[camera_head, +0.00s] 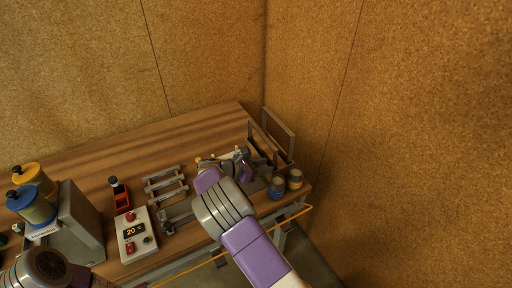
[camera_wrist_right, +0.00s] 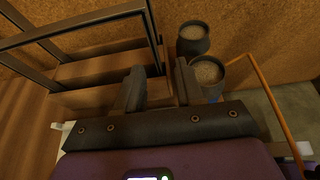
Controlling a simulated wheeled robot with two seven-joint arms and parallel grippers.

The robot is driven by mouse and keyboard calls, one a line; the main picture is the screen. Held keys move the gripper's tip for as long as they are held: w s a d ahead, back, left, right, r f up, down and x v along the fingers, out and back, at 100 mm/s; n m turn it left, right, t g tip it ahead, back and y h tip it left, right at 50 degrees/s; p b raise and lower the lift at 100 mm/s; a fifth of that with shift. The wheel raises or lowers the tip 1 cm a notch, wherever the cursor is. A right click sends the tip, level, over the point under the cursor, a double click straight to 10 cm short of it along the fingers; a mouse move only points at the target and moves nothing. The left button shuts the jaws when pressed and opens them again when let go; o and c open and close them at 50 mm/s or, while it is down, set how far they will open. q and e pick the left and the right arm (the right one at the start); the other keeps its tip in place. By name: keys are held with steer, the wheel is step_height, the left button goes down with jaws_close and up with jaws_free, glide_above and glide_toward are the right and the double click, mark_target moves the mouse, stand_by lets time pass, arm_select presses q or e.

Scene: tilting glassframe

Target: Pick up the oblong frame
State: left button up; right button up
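Two thin grey rectangular frames stand upright in a wooden holder (camera_wrist_right: 105,70) at the table's back right corner. The taller frame (camera_head: 279,124) is at the back right, the other (camera_head: 262,139) just in front. In the right wrist view, frame bars (camera_wrist_right: 84,20) cross the upper left. I cannot tell for sure which one is the oblong frame. My right gripper (camera_wrist_right: 160,78) is open and empty, its fingers pointing toward the holder's right end, with the frames to their left. In the head view, my right arm hides part of the area before the holder. My left gripper is out of view.
Two small cups (camera_head: 277,188) (camera_head: 295,179) stand right of my right gripper, near the table edge. A grey rack (camera_head: 165,184), a control box (camera_head: 133,236) and a machine with yellow and blue canisters (camera_head: 34,205) stand left. Cork walls (camera_head: 400,130) close the back and right.

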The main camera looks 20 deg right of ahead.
mark_target(278, 167)
steer(key=x, duration=0.5)
steer(key=b+x, duration=0.1)
steer(key=x, duration=0.1)
steer(key=shift+w+d+r, duration=0.2)
steer(key=shift+d+r, duration=0.1)
steer(key=shift+d, duration=0.1)
steer(key=shift+a, duration=0.1)
jaws_close()
